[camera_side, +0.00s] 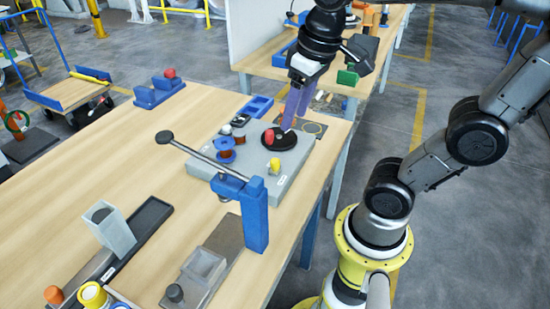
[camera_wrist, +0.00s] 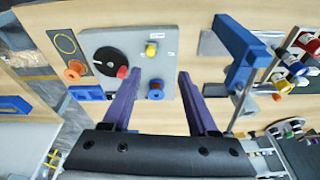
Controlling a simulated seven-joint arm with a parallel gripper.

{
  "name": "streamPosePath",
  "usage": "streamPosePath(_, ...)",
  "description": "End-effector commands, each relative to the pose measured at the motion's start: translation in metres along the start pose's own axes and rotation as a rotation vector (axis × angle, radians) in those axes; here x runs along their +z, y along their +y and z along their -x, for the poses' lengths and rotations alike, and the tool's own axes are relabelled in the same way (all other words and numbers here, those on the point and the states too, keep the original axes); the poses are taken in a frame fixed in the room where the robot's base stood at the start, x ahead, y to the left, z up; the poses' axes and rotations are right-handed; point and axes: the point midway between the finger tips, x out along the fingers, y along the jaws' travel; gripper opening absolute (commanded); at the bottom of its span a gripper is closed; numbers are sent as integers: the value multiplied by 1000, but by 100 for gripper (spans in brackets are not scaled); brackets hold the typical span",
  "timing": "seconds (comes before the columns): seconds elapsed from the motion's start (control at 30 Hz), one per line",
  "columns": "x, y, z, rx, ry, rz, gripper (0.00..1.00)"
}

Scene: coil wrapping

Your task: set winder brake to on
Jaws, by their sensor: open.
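The winder is a grey base plate (camera_side: 235,182) on the wooden table. It carries a black disc (camera_wrist: 107,60) with a red knob (camera_wrist: 122,72); the red knob also shows in the side view (camera_side: 269,137). A yellow knob (camera_wrist: 151,50) stands near a small white label at the plate's edge, and shows in the side view (camera_side: 275,166) too. I cannot read the label or tell which part is the brake. My gripper (camera_wrist: 160,75) has its purple fingers apart with nothing between them. In the side view my gripper (camera_side: 290,122) is over or near the disc; its height is unclear.
A blue spool (camera_wrist: 156,92) is on the plate. A blue post (camera_side: 255,215) with a long dark arm stands at the plate's near side, the arm reaching over the table. A blue tray (camera_side: 257,106) lies behind the plate.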

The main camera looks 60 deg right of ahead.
Motion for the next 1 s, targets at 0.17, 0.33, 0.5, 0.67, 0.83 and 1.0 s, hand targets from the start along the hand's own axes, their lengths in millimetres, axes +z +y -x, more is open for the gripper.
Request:
streamPosePath(0.17, -38, 10, -14, 19, -150, -65, 59)
streamPosePath(0.33, -53, 17, -31, 26, -213, -92, 59)
streamPosePath(0.5, -51, 20, -42, 28, -235, -101, 59)
streamPosePath(0.67, -46, 20, -63, 28, -236, -101, 59)
streamPosePath(0.83, -38, 20, -95, 27, -237, -100, 59)
streamPosePath(1.0, -30, 20, -127, 27, -236, -100, 59)
